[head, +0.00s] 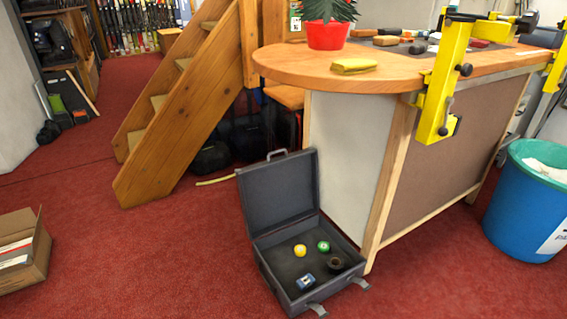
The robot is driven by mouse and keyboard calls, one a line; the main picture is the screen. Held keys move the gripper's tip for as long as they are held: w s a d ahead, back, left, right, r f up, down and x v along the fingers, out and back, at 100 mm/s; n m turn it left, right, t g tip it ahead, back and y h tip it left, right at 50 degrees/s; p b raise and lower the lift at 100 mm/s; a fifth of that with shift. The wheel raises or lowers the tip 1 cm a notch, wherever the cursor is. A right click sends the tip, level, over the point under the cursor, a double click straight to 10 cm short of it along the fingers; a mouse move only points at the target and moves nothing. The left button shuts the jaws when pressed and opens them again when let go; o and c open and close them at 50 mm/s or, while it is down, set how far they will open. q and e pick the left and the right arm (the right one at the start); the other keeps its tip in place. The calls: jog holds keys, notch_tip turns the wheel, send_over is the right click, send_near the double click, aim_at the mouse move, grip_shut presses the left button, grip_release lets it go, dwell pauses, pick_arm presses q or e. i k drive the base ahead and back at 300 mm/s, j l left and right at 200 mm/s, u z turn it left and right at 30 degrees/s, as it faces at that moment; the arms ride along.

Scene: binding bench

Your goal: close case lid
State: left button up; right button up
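A dark grey case (262,262) stands open on the red carpet, at the foot of the bench. Its lid (279,191) is raised roughly upright at the back, with a handle (277,154) on its top edge. Inside the case lie a yellow ball-like thing (300,250), a green round thing (323,246), a dark round thing (335,264) and a small blue and white thing (306,283). Two latches stick out at the front edge, one of them at the right (361,284). Neither of my grippers shows in the head view.
A wooden bench (330,74) with yellow clamps (441,85) stands right behind the case. A blue bin (523,215) is at the right, a cardboard box (34,262) at the left. Wooden stairs (170,135) rise behind. Carpet (150,255) left of the case is clear.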

aim_at(279, 193)
jog(key=z, duration=0.2)
jog(key=i+j+z, duration=0.15)
jog(key=z, duration=0.15)
jog(key=i+j+z, duration=0.1)
jog(key=j+z, duration=0.15)
jog(key=j, duration=0.15)
jog(key=i+j+z, duration=0.1)
jog(key=j+z, duration=0.2)
jog(key=i+j, duration=0.15)
jog(key=j, duration=0.4)
jog(key=i+j+z, duration=0.15)
jog(key=j, duration=0.35)
jog(key=i+j, duration=0.1)
jog(key=j, duration=0.45)
jog(key=i+j+z, duration=0.15)
jog(key=j, duration=0.4)
jog(key=k, duration=0.05)
